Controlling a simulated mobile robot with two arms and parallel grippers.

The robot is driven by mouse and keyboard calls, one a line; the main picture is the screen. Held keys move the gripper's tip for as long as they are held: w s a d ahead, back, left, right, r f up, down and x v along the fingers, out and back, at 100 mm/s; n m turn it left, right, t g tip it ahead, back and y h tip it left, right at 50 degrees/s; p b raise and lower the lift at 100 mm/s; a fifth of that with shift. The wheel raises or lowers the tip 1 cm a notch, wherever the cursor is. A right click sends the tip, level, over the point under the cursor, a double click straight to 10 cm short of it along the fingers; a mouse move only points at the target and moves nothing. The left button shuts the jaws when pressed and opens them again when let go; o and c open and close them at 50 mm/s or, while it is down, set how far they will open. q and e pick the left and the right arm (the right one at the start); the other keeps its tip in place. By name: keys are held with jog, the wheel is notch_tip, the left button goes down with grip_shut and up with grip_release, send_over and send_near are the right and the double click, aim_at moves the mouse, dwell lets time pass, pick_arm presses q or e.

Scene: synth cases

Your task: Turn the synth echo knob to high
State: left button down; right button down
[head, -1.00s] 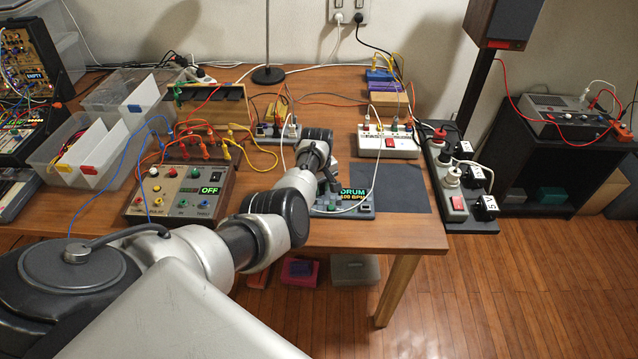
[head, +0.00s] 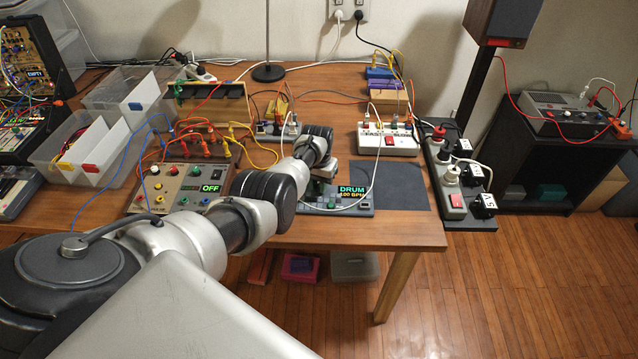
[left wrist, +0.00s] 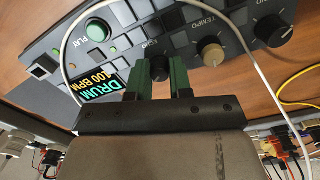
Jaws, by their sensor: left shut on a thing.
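The synth (head: 352,208) is a dark grey box at the front of the table, with a display (left wrist: 103,88) reading DRUM 100 BPM. My right gripper is not in view.
A white cable (left wrist: 247,62) loops across the synth close to the gripper. A green play button (left wrist: 98,31) and another black knob (left wrist: 273,29) are on the same panel. A box with an OFF display (head: 170,190) stands left. A dark mat (head: 402,187) lies bare to the right.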

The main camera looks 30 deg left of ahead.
pick_arm(q)
jog(key=m, duration=0.3)
jog(key=shift+m, duration=0.4)
jog(key=m, duration=0.3)
jog(key=shift+m, duration=0.3)
jog(key=m, duration=0.4)
jog(key=shift+b, duration=0.35)
jog(key=shift+m, duration=1.9)
jog(key=c, duration=1)
grip_release()
jog(key=shift+r, duration=0.15)
